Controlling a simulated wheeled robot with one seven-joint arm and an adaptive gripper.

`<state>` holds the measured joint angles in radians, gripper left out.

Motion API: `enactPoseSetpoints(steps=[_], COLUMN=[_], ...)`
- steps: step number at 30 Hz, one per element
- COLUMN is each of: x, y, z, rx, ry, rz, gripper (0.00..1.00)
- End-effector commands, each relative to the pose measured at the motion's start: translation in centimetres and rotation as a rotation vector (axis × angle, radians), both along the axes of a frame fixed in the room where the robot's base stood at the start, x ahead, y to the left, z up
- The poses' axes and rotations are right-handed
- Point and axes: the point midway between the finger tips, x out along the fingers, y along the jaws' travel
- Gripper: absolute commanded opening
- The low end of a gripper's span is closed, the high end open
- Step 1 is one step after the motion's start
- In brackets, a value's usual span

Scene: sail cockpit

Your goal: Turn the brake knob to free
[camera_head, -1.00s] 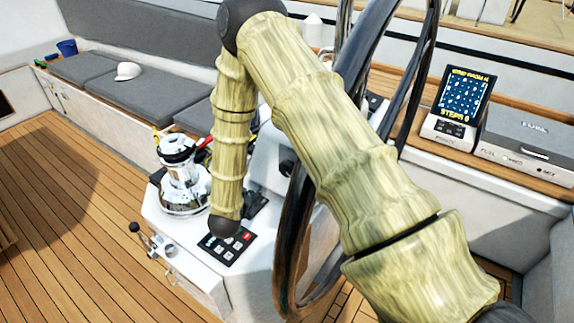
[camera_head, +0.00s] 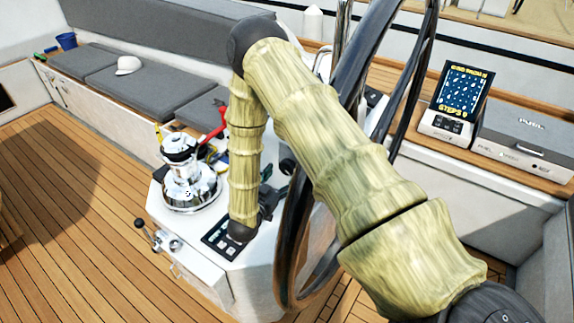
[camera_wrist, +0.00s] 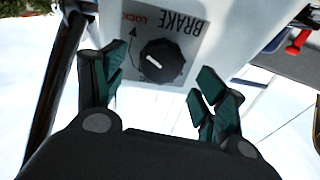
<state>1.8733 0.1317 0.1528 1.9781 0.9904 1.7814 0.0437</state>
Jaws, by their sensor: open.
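The brake knob (camera_wrist: 161,60) is a round black dial with a white pointer mark, on a grey plate (camera_wrist: 190,22) in the wrist view. The plate reads BRAKE, upside down, with a red LOCK and a curved arrow left of the knob. My gripper (camera_wrist: 160,74) is open, its dark green fingers on either side of the knob, apart from it in the picture. The gap in depth is hard to judge. In the head view my gripper (camera_head: 272,198) is dark and partly hidden behind my forearm. A dark round knob (camera_head: 288,166) shows beside it on the white pedestal.
A chrome winch (camera_head: 190,180), a button panel (camera_head: 222,246) and a small lever (camera_head: 145,229) are on the left. A red handle (camera_wrist: 299,41) shows at upper right in the wrist view.

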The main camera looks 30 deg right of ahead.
Motion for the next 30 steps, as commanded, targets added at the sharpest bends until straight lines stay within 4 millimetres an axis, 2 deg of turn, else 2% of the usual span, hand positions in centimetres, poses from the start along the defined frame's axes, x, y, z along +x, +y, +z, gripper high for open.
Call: enactPoseSetpoints(steps=[4, 10, 23, 30], x=[1.1, 2.1, 2.6, 2.6], y=[-2.1, -3.8, -4.5, -4.4], z=[0.3, 0.2, 0.0, 0.0], rx=[0.000, 0.000, 0.000, 0.000], ry=[-0.001, 0.000, 0.000, -0.001], rz=[-0.001, 0.000, 0.002, 0.002], gripper=[0.72, 0.72, 0.72, 0.30])
